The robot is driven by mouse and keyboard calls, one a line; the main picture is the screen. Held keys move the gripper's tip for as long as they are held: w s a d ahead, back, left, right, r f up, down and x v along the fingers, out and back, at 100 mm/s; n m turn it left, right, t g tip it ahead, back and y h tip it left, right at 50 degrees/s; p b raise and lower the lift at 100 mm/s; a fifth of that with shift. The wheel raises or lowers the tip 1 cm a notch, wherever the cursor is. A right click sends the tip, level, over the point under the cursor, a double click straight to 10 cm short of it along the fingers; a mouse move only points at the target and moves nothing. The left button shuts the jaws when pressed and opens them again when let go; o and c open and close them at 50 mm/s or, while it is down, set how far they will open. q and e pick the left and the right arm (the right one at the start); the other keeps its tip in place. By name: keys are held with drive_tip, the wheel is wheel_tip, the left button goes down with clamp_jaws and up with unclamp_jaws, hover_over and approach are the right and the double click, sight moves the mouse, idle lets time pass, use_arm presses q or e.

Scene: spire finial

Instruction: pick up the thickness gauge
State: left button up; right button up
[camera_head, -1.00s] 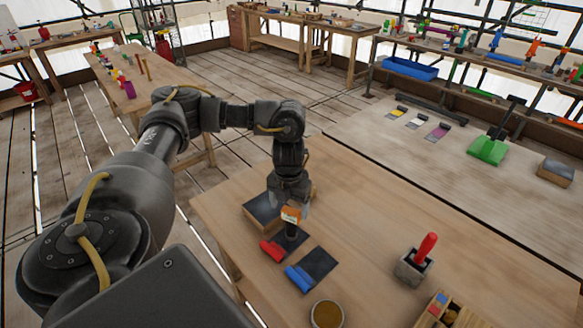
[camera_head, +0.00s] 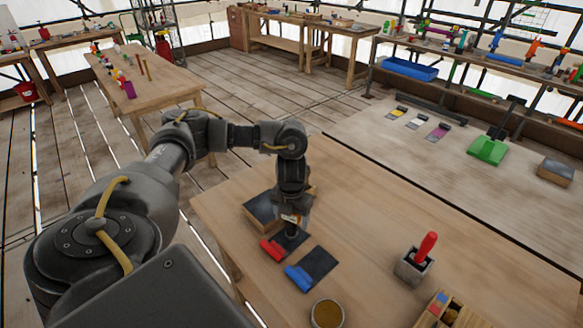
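My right gripper is out of view.
Close by lie a red-handled tool (camera_head: 272,250), a blue-handled tool (camera_head: 299,278) and a dark-topped block (camera_head: 262,208). A round tin (camera_head: 327,314), a red-handled tool in a grey holder (camera_head: 426,246) and a wooden box (camera_head: 446,312) stand nearer or to the right. The table's middle is clear.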

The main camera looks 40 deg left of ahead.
use_arm(q)
drive_tip(key=c, duration=0.9)
drive_tip(key=shift+c, duration=0.2)
drive_tip(key=shift+r, duration=0.15)
drive_tip(key=shift+w+r, duration=0.1)
drive_tip(key=shift+r, duration=0.55)
drive_tip(key=s+d+r, duration=0.8)
drive_tip(key=s+r, duration=0.3)
drive_tip(key=shift+s+d+r, duration=0.15)
drive_tip(key=shift+d+r, duration=0.05)
drive_tip(key=shift+r, duration=0.05)
